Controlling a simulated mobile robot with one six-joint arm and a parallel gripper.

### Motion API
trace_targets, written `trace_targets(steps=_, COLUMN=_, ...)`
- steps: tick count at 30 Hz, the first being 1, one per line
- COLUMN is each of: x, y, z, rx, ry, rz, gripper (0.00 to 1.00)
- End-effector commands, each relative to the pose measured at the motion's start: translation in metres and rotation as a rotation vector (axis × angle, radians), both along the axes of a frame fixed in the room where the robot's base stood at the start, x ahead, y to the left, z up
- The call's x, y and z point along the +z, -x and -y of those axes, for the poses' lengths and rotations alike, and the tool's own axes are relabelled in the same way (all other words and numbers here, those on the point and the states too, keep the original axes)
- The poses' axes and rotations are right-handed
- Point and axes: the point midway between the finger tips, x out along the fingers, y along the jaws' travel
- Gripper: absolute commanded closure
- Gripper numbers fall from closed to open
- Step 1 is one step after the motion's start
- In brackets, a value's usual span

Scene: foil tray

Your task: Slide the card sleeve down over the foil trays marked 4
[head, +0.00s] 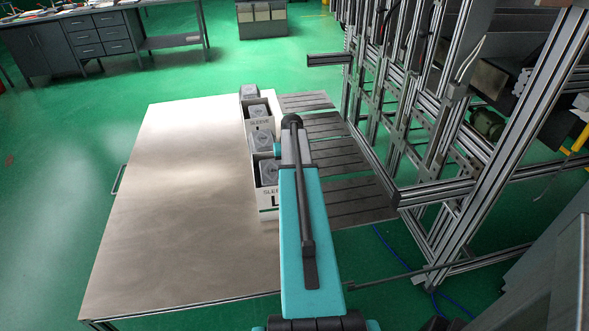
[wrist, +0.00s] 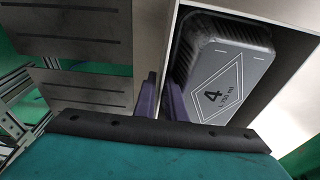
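In the wrist view a grey foil tray (wrist: 222,72) marked 4 lies face up inside the white walls of a card sleeve (wrist: 283,88). My gripper (wrist: 161,97) has its two purple fingers at the sleeve's left wall, one on each side of it. The gap between them is narrow, and I cannot tell whether they press on the card. In the head view my teal arm covers my gripper. White sleeves (head: 267,215) and dark-topped trays (head: 269,173) stand in a row along the table's right edge. The number 4 is not readable there.
The steel table (head: 170,200) is bare left of the row. Dark slotted plates (head: 335,145) lie just right of it. An aluminium profile frame (head: 440,200) stands further right. A grey workbench (head: 100,35) is at the back left, with open green floor between.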

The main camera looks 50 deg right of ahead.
Motion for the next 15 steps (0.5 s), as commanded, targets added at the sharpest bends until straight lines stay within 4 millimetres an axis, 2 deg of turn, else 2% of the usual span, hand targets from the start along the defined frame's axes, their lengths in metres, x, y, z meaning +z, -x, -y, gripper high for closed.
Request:
trace_targets(steps=1, x=-0.028, y=0.001, z=-0.013, rx=0.006, ry=-0.038, rz=-0.021, gripper=0.76)
trace_targets(steps=2, x=-0.027, y=0.002, z=-0.013, rx=0.006, ry=-0.037, rz=-0.021, gripper=0.76)
trace_targets(steps=7, x=-0.012, y=0.006, z=-0.015, rx=0.006, ry=-0.033, rz=-0.016, gripper=0.76)
trace_targets(steps=15, x=0.028, y=0.021, z=-0.019, rx=0.005, ry=-0.026, rz=0.002, gripper=0.76)
